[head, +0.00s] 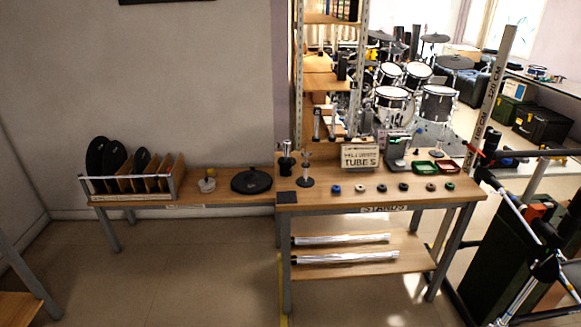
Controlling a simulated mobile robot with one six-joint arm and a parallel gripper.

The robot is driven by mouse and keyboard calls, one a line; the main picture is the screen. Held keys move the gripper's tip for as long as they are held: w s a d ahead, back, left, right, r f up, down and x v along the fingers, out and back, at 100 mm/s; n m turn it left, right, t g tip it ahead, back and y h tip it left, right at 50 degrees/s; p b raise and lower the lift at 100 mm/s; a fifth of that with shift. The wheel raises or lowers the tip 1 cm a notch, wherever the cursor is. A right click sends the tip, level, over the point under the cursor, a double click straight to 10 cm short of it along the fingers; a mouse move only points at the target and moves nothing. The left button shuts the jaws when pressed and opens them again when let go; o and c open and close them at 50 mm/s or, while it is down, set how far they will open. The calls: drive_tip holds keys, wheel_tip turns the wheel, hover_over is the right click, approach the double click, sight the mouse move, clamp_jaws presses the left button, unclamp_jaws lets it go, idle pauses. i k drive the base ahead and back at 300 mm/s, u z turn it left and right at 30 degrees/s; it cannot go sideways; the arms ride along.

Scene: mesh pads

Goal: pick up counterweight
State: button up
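I cannot tell for sure which object is the counterweight. Several small round pieces lie in a row along the front of the right bench (318,204), among them a blue-topped one (336,189), a dark one (381,188) and a green-topped one (450,186). A dark cylindrical piece (286,163) stands at the left end of this bench, beside a small metal stand with a dark round base (306,182). These pieces are too small to make out in detail. My gripper is not in view.
A lower bench at left holds a rack (130,197) of black discs, a small clear pot (207,185) and a black round pad (251,181). Green (426,167) and red (447,166) trays sit at the back right. Black rails (515,215) crowd the right. The floor (165,270) in front is clear.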

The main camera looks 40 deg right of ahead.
sight(285, 162)
drive_tip(key=u, duration=0.05)
drive_tip(key=i, duration=1)
